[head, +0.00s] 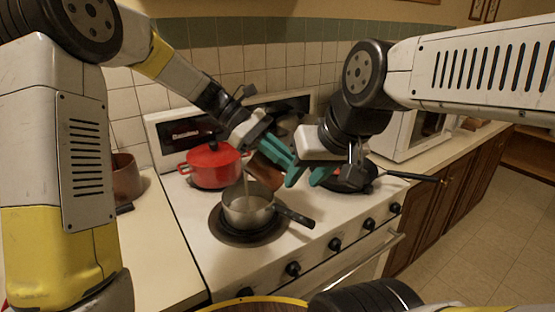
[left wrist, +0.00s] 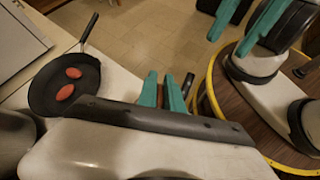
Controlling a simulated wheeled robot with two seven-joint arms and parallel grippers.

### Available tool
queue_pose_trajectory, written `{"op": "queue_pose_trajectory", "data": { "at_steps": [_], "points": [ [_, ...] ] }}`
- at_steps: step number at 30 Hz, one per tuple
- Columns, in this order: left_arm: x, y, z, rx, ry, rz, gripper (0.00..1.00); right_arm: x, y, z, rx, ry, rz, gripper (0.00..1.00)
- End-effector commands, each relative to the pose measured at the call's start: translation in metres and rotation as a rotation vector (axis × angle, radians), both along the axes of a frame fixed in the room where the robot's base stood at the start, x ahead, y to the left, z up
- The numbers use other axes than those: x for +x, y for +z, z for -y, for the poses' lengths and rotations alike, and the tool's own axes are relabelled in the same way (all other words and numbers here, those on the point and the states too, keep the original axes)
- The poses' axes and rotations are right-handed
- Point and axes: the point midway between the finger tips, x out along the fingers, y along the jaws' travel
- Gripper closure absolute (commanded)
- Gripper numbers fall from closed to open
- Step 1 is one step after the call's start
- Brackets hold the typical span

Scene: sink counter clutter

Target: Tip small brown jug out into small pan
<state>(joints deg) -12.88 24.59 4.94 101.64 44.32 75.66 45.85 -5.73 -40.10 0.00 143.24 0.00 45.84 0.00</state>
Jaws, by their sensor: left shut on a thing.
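The small brown jug (head: 267,174) is tilted above the small pan (head: 249,212) on the front burner. A thin pale stream (head: 246,188) runs from the jug's side down into the pan. My left gripper (head: 290,172) is shut on the jug, its teal fingers hiding part of it.
A red lidded pot (head: 212,165) stands behind the small pan. A black frying pan (left wrist: 62,82) holding two reddish oval things (left wrist: 68,83) is at the stove's right. The small pan's handle points toward the front right. A brown pot (head: 126,177) stands on the left counter.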

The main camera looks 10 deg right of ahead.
Motion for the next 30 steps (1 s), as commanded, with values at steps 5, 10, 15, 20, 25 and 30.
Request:
{"op": "queue_pose_trajectory", "data": {
  "at_steps": [5, 10, 15, 20, 25, 30],
  "points": [
    [0.005, 0.003, -0.008, -0.113, 0.004, -0.069, 1.0, 0.0, 0.0, 0.0, 0.0, 0.0, 0.0, 0.64],
    [0.009, 0.005, -0.015, -0.214, 0.003, -0.128, 1.0, 0.0, 0.0, 0.0, 0.0, 0.0, 0.0, 0.64],
    [0.013, 0.005, -0.022, -0.301, 0.004, -0.176, 1.0, 0.0, 0.0, 0.0, 0.0, 0.0, 0.0, 0.64],
    [0.017, 0.004, -0.029, -0.377, 0.002, -0.22, 1.0, 0.0, 0.0, 0.0, 0.0, 0.0, 0.0, 0.64],
    [0.021, 0.002, -0.036, -0.451, 0.002, -0.263, 1.0, 0.0, 0.0, 0.0, 0.0, 0.0, 0.0, 0.64],
    [0.022, 0.003, -0.038, -0.474, -0.001, -0.273, 1.0, 0.0, 0.0, 0.0, 0.0, 0.0, 0.0, 0.64]
  ]
}}
